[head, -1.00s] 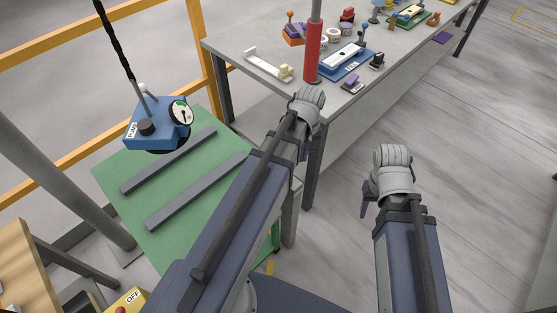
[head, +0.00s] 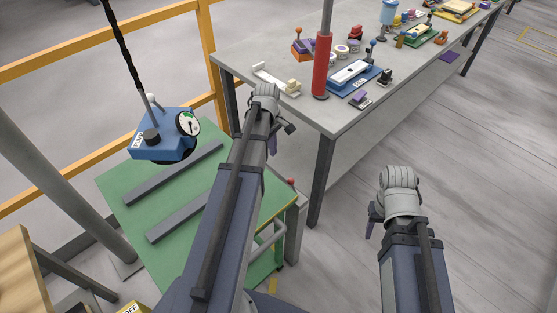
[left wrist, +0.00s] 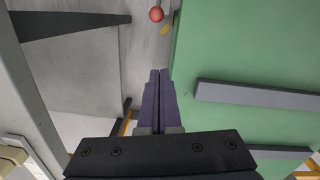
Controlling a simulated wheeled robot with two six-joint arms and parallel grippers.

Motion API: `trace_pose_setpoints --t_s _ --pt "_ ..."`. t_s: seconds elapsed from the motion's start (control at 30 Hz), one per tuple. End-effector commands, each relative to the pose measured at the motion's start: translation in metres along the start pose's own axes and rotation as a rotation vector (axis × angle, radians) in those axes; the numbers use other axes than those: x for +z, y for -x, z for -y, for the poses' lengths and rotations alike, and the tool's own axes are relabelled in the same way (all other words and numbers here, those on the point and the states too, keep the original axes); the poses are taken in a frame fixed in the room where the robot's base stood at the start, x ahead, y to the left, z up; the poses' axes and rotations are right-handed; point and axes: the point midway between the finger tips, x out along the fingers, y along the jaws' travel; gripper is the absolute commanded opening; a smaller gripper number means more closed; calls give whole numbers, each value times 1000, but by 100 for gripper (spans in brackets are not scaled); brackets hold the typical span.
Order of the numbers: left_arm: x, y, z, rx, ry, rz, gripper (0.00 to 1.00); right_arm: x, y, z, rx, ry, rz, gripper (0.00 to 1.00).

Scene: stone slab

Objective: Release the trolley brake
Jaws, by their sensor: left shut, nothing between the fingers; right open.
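The trolley (head: 115,187) has a green top and stands at the left, below the workbench's near end. A red ball knob (head: 291,181) shows at the trolley's right edge; whether it is the brake lever is not clear. In the left wrist view the knob (left wrist: 156,14) is at the top, beyond the fingertips and apart from them. My left gripper (head: 273,146) is mostly hidden behind its arm, above the trolley's right edge. In the left wrist view its purple fingers (left wrist: 154,76) are shut and empty. My right gripper (head: 372,220) is open over bare floor.
Two grey bars (head: 172,172) lie on the trolley. A blue hoist block with a dial (head: 160,140) hangs over it. The workbench (head: 330,112) carries a red post (head: 322,68) and several small fixtures. A yellow rail (head: 100,38) runs behind. Floor at right is clear.

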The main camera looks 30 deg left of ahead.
Motion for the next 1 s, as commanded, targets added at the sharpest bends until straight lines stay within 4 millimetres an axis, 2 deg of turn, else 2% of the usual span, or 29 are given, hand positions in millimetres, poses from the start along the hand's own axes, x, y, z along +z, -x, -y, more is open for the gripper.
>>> trace_pose_setpoints --t_s 0.27,0.8,0.9,1.0 --pt "0 -29 0 0 -1 0 0 -2 -29 3 0 0 0 50" --pt "0 -106 0 0 -1 0 0 -6 -105 10 0 1 0 50" --pt "21 -104 1 0 -6 0 0 -6 -102 10 0 1 0 50" --pt "33 -106 1 0 -4 0 0 -6 -103 10 0 1 0 50"
